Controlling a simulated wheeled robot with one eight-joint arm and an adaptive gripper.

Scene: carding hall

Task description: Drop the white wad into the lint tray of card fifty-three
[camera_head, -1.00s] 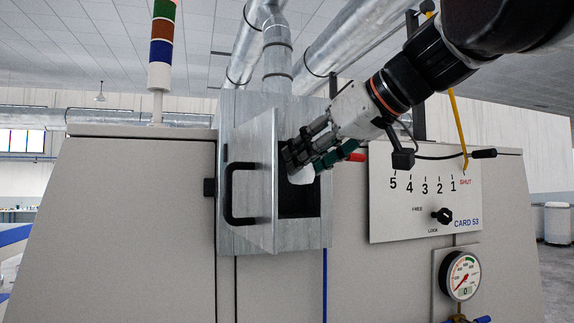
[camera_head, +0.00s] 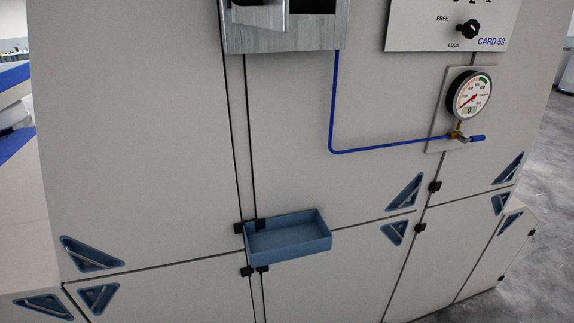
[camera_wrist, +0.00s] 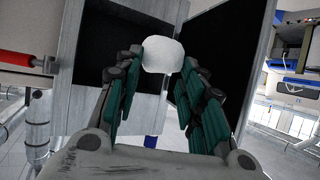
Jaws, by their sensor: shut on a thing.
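The white wad (camera_wrist: 163,56) shows in the wrist view, held between the fingertips of my gripper (camera_wrist: 161,75). My gripper is shut on it, in front of the dark opening of a metal box with its door open. The head view does not show my gripper or the wad. The lint tray (camera_head: 289,245) is a shallow blue open-topped tray on the front of the machine marked CARD 53 (camera_head: 492,41). Its visible inside looks empty.
The lower edge of the metal box (camera_head: 285,38) is above the tray. A pressure gauge (camera_head: 469,94) with a brass valve and a blue pipe (camera_head: 333,110) sits to the right. A red-handled rod (camera_wrist: 20,58) is at the left in the wrist view.

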